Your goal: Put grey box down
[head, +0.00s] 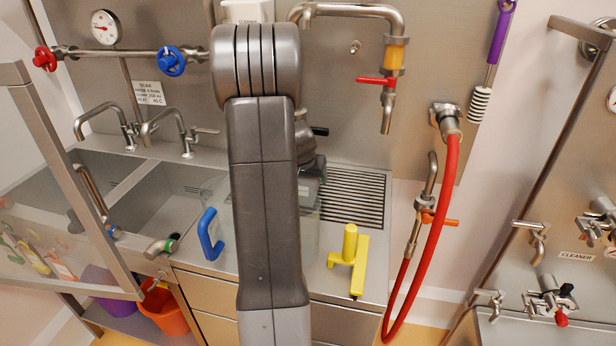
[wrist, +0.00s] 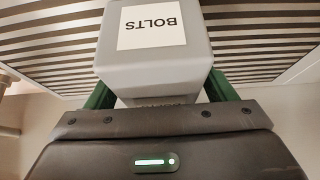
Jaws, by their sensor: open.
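The grey box (wrist: 154,72) fills the middle of the wrist view, with a white label reading "BOLTS" on it. My gripper (wrist: 161,90) is open, with its green fingers on either side of the box's lower part. Whether either finger still touches the box is hard to tell. The slatted drain grate (wrist: 250,35) shows behind the box; the contact under the box is not clear. In the head view my arm hides most of the gripper and I cannot make out the box there.
The sinks (head: 157,198) lie further left. A red hose (head: 436,238) hangs at the right. Bare grate (head: 352,196) shows right of my arm.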

